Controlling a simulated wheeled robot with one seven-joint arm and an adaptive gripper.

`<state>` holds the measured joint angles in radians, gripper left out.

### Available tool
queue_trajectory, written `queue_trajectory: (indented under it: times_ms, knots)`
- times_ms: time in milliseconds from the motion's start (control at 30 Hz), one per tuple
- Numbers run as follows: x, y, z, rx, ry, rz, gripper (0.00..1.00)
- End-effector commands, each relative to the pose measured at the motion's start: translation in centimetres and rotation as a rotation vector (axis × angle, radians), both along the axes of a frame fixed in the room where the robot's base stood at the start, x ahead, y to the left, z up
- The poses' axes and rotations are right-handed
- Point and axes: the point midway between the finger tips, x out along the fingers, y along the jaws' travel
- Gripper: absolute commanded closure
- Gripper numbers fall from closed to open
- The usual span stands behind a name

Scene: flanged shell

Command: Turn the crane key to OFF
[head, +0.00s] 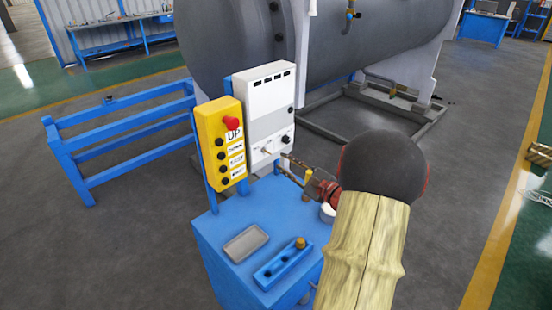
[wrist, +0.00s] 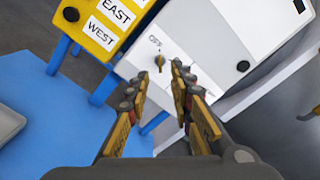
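The crane key (wrist: 160,62) is a small brass-coloured key standing out of the lower part of the white control box (head: 267,95). In the wrist view, an OFF label (wrist: 155,41) is printed just above it. The key lies roughly upright in that picture; its exact setting is hard to tell. My gripper (wrist: 160,74) is open, with one fingertip to the left and one to the right of the key and no clear contact. In the head view my gripper (head: 284,164) is in front of the box's lower edge, coming from the right.
A yellow push-button box (head: 219,143) with a red button stands left of the white box. The blue cabinet (head: 218,238) below carries a grey tray (head: 245,243) and a blue holder (head: 283,264). A blue rail (head: 125,133) stands left; a large grey tank is behind.

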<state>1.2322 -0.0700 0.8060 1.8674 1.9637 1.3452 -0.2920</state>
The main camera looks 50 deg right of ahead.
Motion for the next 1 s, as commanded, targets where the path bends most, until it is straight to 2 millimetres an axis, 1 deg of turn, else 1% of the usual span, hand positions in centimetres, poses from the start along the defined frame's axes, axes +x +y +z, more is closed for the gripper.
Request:
queue_trajectory:
  times_ms: [33,100,200,300,1000]
  knots:
    - [-1.0,0.1,0.0,0.001,0.001,-0.004,0.77]
    - [-2.0,0.1,0.0,0.0,-0.001,-0.004,0.77]
    - [-3.0,0.3,0.0,0.0,0.001,-0.002,0.77]
    - [-3.6,0.4,0.0,0.001,0.0,0.0,0.77]
    - [-3.8,0.4,0.0,0.009,0.0,0.0,0.77]
